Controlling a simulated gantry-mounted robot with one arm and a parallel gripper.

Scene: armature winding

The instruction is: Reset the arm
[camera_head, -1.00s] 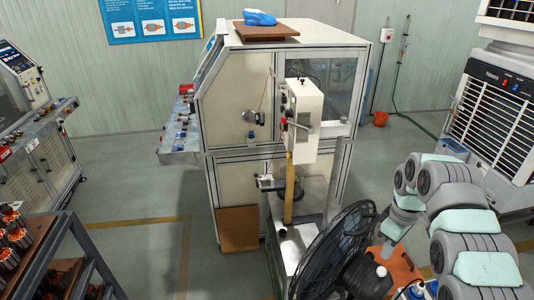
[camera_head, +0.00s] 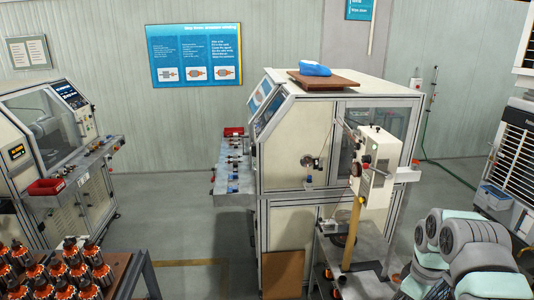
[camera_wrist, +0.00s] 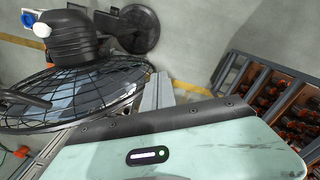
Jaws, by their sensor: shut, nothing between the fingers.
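My arm (camera_head: 462,255) shows at the lower right of the head view as grey joints with pale green covers, folded and partly cut off by the frame edge. My gripper's fingers do not show in either view. In the wrist view, a pale green cover with a small lit indicator (camera_wrist: 147,156), which looks like part of my own arm, fills the bottom. No held object shows.
A black caged fan (camera_wrist: 85,95) is close by in the wrist view. A winding machine (camera_head: 285,150) with a control box (camera_head: 378,165) stands left of my arm. A rack of armatures (camera_head: 70,265) is at lower left; racked parts (camera_wrist: 275,105) show at right in the wrist view.

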